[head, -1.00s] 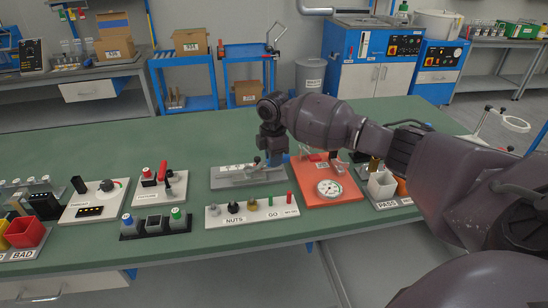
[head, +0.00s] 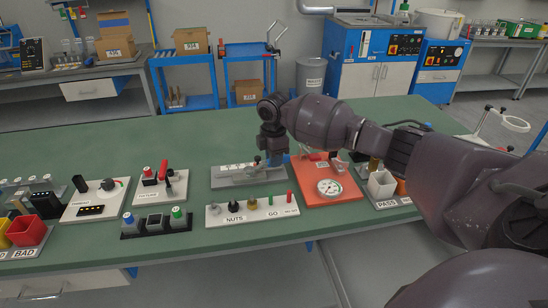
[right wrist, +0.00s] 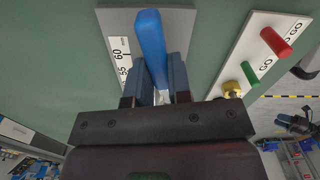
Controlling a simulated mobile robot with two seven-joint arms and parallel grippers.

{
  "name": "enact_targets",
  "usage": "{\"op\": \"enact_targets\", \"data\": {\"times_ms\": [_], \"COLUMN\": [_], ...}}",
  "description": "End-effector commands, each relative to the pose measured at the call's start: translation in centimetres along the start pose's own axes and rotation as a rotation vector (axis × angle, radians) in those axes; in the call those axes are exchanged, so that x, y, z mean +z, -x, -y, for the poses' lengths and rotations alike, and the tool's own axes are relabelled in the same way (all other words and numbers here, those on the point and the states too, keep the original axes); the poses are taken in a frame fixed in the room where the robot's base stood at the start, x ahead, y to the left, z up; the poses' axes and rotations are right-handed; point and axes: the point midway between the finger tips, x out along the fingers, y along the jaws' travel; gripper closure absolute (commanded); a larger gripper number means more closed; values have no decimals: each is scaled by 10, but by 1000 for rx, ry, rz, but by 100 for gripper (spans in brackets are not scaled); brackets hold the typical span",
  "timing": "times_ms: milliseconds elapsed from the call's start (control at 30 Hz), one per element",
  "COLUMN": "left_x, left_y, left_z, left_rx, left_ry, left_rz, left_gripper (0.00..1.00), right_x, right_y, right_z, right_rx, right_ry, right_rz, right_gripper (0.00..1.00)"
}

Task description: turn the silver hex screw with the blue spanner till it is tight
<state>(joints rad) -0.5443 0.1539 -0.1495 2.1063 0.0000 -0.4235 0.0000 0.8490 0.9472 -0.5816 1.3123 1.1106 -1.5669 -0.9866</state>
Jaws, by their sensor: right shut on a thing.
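My right gripper (head: 274,152) is over the right end of a grey plate (head: 228,182) on the green bench. In the right wrist view, its two fingers (right wrist: 156,80) are shut on the blue spanner (right wrist: 150,42), whose blue handle stretches away from the fingers over the plate with its printed scale (right wrist: 120,55). The spanner's jaw end is hidden by the gripper. I cannot make out the silver hex screw in either view, so I cannot tell whether the spanner is on it. My left gripper is not in view.
A white strip marked NUTS and GO (head: 234,217) lies in front of the plate, with nuts and coloured pins. An orange-red base with a dial gauge (head: 329,187) stands just right. Switch boxes (head: 160,188) stand left. The bench behind the plate is clear.

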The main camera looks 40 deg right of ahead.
Motion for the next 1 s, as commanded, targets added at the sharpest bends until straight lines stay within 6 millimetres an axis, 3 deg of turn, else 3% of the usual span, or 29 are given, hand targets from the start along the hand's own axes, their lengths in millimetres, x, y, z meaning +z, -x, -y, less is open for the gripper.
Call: {"op": "enact_targets", "data": {"times_ms": [1000], "left_x": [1], "left_y": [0], "left_z": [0], "left_rx": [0], "left_ry": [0], "left_rz": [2], "left_gripper": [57], "right_x": [0], "right_y": [-7], "right_z": [0], "right_rx": [0], "right_ry": [0], "right_rz": [0], "right_gripper": [100]}}
